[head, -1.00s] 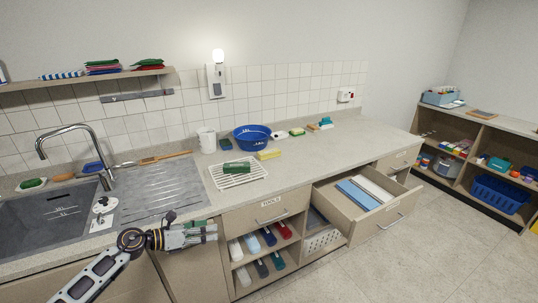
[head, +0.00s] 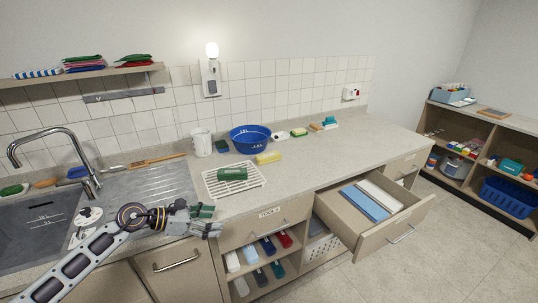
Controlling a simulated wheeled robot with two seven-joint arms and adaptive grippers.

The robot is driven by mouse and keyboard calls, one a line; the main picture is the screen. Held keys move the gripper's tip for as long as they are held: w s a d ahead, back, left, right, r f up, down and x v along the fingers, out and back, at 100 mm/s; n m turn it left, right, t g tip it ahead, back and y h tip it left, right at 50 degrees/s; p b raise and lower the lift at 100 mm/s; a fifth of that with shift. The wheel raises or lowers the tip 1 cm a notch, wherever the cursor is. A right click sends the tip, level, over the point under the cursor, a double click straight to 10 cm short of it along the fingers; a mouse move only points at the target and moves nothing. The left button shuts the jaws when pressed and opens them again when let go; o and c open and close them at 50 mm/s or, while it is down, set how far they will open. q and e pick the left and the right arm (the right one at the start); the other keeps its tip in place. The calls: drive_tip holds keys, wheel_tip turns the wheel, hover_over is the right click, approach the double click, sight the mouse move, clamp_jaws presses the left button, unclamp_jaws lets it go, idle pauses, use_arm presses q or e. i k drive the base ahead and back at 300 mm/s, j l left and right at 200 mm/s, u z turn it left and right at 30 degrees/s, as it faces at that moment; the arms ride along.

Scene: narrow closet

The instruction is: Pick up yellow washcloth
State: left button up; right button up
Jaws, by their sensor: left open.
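A yellow item (head: 268,157) lies on the counter, in front of the blue basin and at the right rear of the white wire rack. It looks like a small block; I cannot tell whether it is a folded washcloth or a sponge. My left gripper (head: 214,221) is open and empty near the counter's front edge, above the tools drawer's left end. It is apart from the yellow item, to its front left. My right gripper is not in view.
A green block (head: 233,172) sits on the wire rack (head: 238,189). The blue basin (head: 250,138) and white mug (head: 202,142) stand behind. An open drawer (head: 402,227) with blue and white folded items juts out at right. Folded cloths (head: 84,64) lie on the wall shelf.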

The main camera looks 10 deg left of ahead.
sight(273, 156)
drive_tip(key=i, duration=1.55)
